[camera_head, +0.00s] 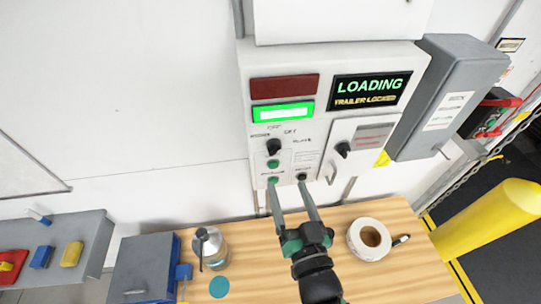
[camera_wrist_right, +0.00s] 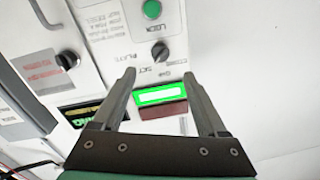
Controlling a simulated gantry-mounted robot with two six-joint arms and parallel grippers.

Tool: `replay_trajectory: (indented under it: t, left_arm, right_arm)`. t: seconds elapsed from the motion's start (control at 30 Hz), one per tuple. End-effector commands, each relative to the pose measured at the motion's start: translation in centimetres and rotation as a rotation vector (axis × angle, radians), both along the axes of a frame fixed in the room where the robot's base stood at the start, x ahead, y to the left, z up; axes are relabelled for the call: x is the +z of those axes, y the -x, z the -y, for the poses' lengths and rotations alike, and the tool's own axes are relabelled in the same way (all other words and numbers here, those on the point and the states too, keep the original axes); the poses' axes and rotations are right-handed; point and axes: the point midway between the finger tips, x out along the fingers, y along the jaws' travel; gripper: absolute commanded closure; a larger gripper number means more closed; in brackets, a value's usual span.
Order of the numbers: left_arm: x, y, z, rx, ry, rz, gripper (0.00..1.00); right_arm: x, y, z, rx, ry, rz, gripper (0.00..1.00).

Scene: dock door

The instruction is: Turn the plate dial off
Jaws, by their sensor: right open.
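The white control panel (camera_head: 300,135) is on the wall and has two black dials. One dial (camera_head: 273,147) sits on the left part, below the lit green indicator (camera_head: 284,113). The other dial (camera_head: 343,149) is on a raised plate (camera_head: 365,145) at the right. In the right wrist view, the left dial (camera_wrist_right: 159,51) appears between and beyond the fingertips (camera_wrist_right: 159,75), and the other dial (camera_wrist_right: 67,60) is to the left. My left gripper is not in view.
Green buttons (camera_head: 272,163) sit below the left dial. A lit LOADING display (camera_head: 370,90) is above the plate. A grey box (camera_head: 437,98) stands right of the panel. The wooden bench (camera_head: 385,275) holds a bottle (camera_head: 211,248) and a tape roll (camera_head: 369,239). A yellow post (camera_head: 490,222) stands at right.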

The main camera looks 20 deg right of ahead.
Motion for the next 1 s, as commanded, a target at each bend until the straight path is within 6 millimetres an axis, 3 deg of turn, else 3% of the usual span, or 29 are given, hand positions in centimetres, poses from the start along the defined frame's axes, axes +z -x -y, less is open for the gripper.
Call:
replay_trajectory:
  t: [0.3,0.5,0.87,1.0]
  left_arm:
    - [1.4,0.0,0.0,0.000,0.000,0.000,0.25]
    - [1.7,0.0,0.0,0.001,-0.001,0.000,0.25]
    - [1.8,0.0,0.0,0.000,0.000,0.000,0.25]
    - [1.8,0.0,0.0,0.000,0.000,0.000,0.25]
  right_arm:
    - [0.3,-6.6,1.2,-0.004,0.000,-0.001,0.25]
    - [0.2,-9.8,1.6,-0.002,-0.002,0.001,0.25]
    - [0.1,-10.6,1.8,-0.001,-0.001,0.001,0.25]
    - [0.1,-10.6,1.8,-0.001,-0.001,0.001,0.48]
